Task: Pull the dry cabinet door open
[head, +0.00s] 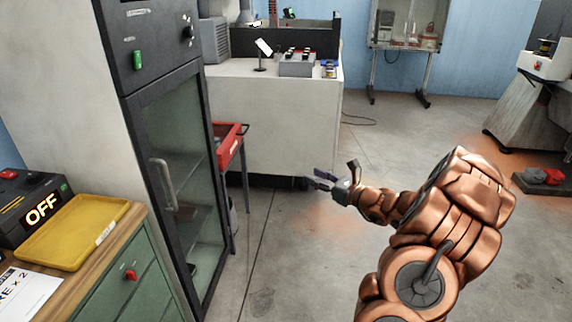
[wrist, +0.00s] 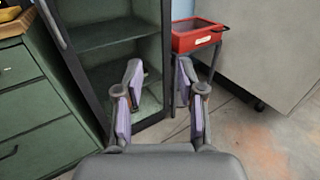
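The dry cabinet (head: 160,45) is a tall dark unit with a glass door (head: 185,150) that looks closed in the head view. A pale vertical handle (head: 163,185) is on the left side of the door. My gripper (head: 331,172) is to the right of the cabinet, well apart from the handle, over the floor. In the wrist view my gripper (wrist: 158,72) is open, with nothing between its fingers. The cabinet's shelves (wrist: 110,35) show behind the fingers there.
A red bin (head: 229,140) on a stand is right of the cabinet, before a white bench (head: 275,120). A green drawer unit (head: 120,280) bearing a yellow tray (head: 75,235) is at the left. The floor (head: 290,270) in front of the cabinet is clear.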

